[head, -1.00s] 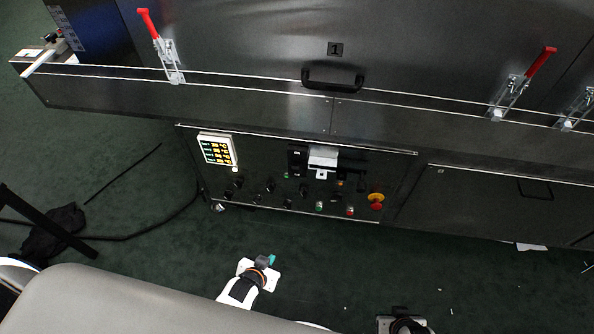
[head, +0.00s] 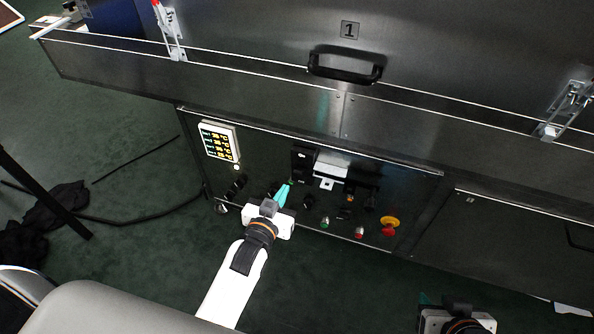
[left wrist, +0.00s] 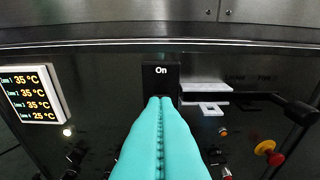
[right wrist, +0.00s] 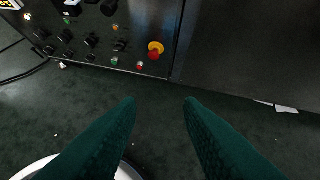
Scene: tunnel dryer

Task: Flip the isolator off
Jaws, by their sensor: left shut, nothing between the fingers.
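A black switch block marked "On" (left wrist: 161,73), which I take to be the isolator, is on the dark control panel. In the head view the block (head: 301,160) sits left of a pale bracket. My left gripper (head: 286,187) is shut and empty, its teal fingers pointing at the panel. My right gripper (right wrist: 160,103) is open and empty, low in front of the panel.
The pale bracket (left wrist: 206,93) juts out beside the block. A temperature display (head: 218,142) is to the left, a red and yellow emergency stop (head: 389,224) to the right. Several knobs line the lower panel. A black handle (head: 345,67) sticks out above.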

